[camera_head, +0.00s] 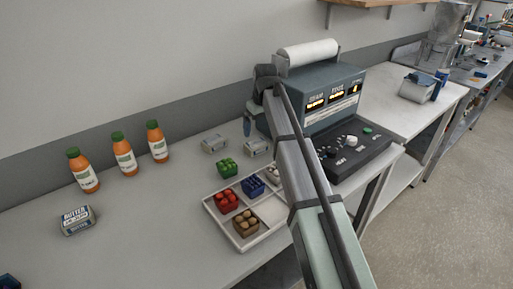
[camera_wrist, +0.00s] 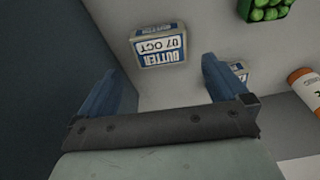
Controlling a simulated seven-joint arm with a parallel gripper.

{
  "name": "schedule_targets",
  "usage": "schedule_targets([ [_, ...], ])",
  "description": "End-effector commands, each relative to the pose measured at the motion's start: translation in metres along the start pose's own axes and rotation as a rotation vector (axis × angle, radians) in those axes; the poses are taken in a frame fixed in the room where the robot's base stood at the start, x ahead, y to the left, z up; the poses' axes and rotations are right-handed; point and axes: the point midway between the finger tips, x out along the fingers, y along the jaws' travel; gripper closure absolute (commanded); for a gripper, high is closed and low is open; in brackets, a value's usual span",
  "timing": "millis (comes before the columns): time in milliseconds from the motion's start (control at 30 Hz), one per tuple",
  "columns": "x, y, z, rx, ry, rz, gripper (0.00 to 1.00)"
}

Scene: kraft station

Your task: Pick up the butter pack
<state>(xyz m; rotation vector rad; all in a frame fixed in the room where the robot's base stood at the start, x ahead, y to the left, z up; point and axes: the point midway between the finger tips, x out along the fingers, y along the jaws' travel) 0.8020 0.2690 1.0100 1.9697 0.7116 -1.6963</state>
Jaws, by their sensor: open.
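In the head view, one butter pack (camera_head: 76,219) lies at the left of the counter, in front of the bottles. Two similar small packs lie by the scale, a nearer-scale pack (camera_head: 257,147) and one to its left (camera_head: 214,143). In the wrist view, a pack reading "BUTTER 07 OCT" (camera_wrist: 160,47) lies upside down in the picture, beyond and roughly between my fingertips. Another pack (camera_wrist: 238,72) is partly hidden behind the right finger. My gripper (camera_wrist: 157,72) is open and empty; in the head view a blue finger (camera_head: 247,127) shows beside the scale.
A white tray (camera_head: 263,238) holds small coloured punnets, and a green punnet (camera_head: 227,168) shows by the packs. Three orange bottles (camera_head: 122,155) stand near the wall. The left counter has free room.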

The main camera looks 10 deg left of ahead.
Motion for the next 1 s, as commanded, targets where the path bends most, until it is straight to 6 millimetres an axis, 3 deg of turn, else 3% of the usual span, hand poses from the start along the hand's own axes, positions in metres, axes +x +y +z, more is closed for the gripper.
schedule_targets([
  [200,0.029,0.0,0.0,-0.001,0.0,0.0,0.0],
  [533,0.043,0.0,-0.002,-0.002,0.0,0.0,0.0],
  [833,0.079,0.001,-0.007,-0.002,-0.001,0.0,0.0],
  [1000,0.089,0.001,-0.007,-0.002,0.001,0.0,0.0],
])
